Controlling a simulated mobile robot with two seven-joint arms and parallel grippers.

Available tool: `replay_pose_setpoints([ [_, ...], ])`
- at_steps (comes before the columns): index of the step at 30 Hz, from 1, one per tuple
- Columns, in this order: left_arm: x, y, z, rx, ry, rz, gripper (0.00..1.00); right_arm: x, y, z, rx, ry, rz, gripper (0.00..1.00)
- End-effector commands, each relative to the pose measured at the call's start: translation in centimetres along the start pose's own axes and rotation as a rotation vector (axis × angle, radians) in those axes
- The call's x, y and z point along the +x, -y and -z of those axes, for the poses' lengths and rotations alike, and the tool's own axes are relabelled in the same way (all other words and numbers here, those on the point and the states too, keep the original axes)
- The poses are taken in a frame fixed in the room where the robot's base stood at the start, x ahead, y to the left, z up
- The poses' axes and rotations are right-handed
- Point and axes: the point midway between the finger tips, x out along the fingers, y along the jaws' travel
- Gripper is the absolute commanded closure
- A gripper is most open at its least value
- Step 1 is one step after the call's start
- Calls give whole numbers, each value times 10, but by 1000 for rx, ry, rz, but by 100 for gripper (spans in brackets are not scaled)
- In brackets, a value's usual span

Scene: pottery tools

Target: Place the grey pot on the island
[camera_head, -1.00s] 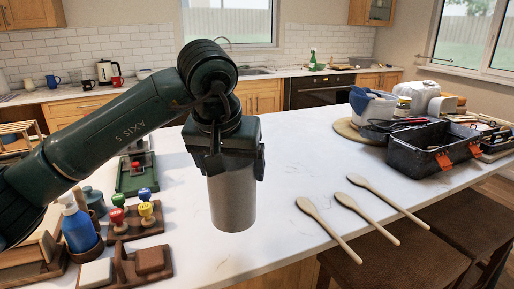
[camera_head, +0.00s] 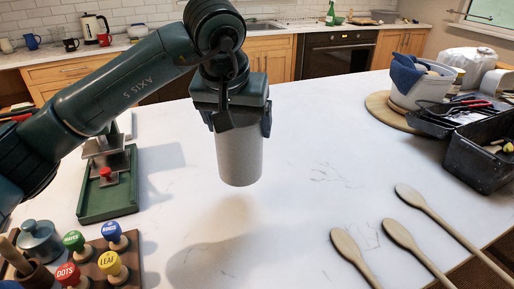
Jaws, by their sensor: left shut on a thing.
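The grey pot (camera_head: 239,156) is a plain pale grey cylinder, upright in the middle of the head view. My left gripper (camera_head: 237,118) is shut on its upper part from above, and the fingers hide the pot's rim. The pot hangs above the white marble top of the island (camera_head: 300,215), with a soft shadow on the surface below and in front of it. My right gripper does not show.
A green tray (camera_head: 108,205) and stamps with coloured knobs (camera_head: 113,268) lie at left. Several wooden spoons (camera_head: 402,235) lie at front right. A black toolbox (camera_head: 480,160) and a grey-white tub (camera_head: 418,85) stand at right. The island's middle is clear.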

Motion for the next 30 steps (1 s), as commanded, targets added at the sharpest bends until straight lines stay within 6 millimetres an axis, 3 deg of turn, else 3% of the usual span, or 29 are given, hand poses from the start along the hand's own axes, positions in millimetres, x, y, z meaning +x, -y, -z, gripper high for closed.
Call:
replay_pose_setpoints([
  [4, 25, 0, -12, 0, 2, -2, 78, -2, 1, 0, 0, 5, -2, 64],
  [16, 67, 0, -30, -1, 0, -1, 78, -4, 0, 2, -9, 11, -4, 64],
  [29, 76, 0, -33, 0, -4, -1, 78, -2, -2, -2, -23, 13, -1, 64],
  [30, 76, 0, -34, 0, 0, 0, 16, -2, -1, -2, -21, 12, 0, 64],
])
